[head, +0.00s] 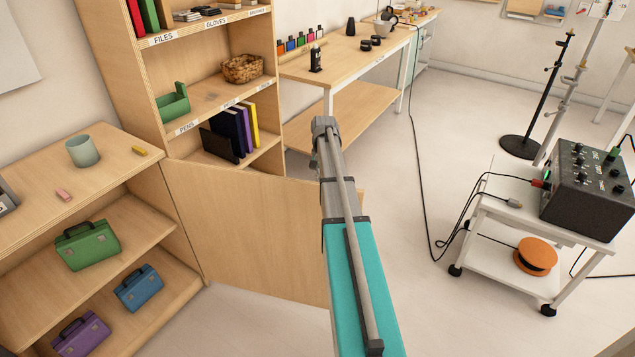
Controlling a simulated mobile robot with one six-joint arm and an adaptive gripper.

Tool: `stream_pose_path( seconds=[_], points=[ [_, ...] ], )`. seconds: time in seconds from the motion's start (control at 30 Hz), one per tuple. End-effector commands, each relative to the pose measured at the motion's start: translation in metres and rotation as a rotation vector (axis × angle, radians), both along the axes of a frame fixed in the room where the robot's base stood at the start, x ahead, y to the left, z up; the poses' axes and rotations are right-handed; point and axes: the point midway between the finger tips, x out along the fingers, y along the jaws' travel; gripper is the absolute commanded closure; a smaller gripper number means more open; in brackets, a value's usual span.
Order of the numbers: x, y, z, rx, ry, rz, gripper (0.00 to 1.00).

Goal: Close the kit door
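The kit door (250,232) is a plain light-wood panel standing open. Its left edge meets the right side of the low wooden kit cabinet (112,190), and the panel reaches right across the front of the taller shelf unit. The cabinet holds a green case (88,246), a blue case (139,289) and a purple case (80,337). My grey and teal arm crosses in front of the door's right part, leaving a small strip of door showing beyond it. Whether the arm touches the door I cannot tell. My gripper's fingers do not show.
A pale cup (83,151), a pink block (64,195) and a yellow block (139,151) stand on the cabinet top. A white cart (515,275) with a black box (587,190) stands at right. A black cable (418,180) hangs to the floor. Floor between is mostly clear.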

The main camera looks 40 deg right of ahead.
Motion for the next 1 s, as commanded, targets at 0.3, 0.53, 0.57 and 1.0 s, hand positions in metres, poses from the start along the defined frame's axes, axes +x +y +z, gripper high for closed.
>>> stream_pose_path(
  seconds=[0.3,0.53,0.57,1.0],
  points=[
    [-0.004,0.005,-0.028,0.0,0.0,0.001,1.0],
    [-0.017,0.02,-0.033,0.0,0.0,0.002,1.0],
    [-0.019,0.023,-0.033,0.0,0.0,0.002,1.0],
    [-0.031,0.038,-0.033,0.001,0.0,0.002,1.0]
  ],
)
